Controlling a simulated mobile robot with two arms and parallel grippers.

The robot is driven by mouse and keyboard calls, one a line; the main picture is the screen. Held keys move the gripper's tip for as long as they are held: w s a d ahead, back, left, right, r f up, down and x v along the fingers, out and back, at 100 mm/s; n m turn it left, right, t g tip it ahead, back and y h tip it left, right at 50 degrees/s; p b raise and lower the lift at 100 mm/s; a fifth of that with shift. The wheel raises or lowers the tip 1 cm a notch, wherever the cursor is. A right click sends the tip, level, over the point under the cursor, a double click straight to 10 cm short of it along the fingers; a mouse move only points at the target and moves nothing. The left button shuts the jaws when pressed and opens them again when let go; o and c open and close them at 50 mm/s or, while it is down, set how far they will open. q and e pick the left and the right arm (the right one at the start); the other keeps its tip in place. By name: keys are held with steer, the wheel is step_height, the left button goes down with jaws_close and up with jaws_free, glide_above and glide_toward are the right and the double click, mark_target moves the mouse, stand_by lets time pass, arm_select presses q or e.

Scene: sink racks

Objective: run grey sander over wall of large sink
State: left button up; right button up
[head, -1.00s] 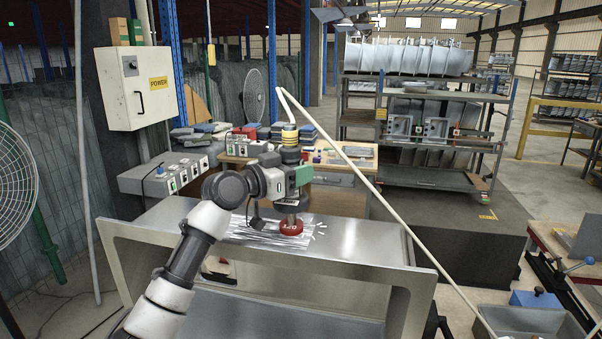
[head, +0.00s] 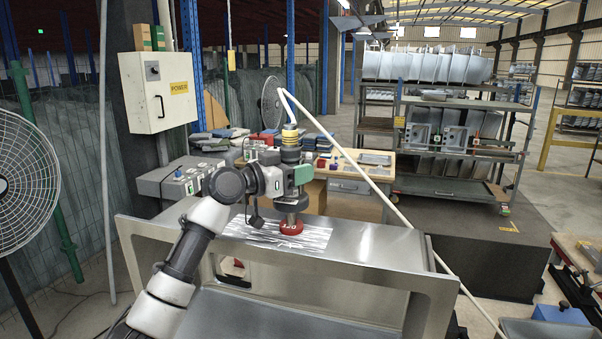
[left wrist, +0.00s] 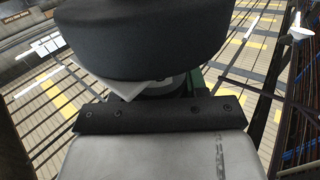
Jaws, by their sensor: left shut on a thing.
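The large steel sink (head: 375,250) stands in front of me, its wall turned up as a broad, flat, shiny face. My left gripper (head: 291,182) is above this wall, shut on the grey sander (head: 291,204). The sander is upright, with its red disc (head: 291,228) down at the wall, apparently touching it. A bright streaked patch (head: 255,235) lies around the disc and to both sides of it; the wall farther right is smooth. In the left wrist view, dark and grey parts close to the camera hide the contact. My right gripper is not in view.
A pale pole or hose (head: 400,210) runs diagonally from above the sander down across the sink's right side. A fan (head: 25,185) stands at left. A workbench (head: 350,180) and a loaded rack (head: 460,140) are behind.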

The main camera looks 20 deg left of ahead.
arm_select(q)
steer(key=shift+a+b, duration=0.6)
steer(key=shift+a, duration=0.9)
steer(key=shift+s+a+b, duration=1.2)
steer(key=shift+s+a, duration=0.45)
steer(key=shift+a, duration=0.45)
steer(key=shift+d+p, duration=0.45)
steer(key=shift+d, duration=1.55)
steer(key=shift+d+p, duration=0.6)
steer(key=shift+d, duration=1.3)
steer(key=shift+d+p, duration=1.65)
steer(key=shift+d, duration=2.15)
step_height(320, 180, up, 7)
steer(key=p, duration=0.5)
steer(key=shift+r, duration=0.15)
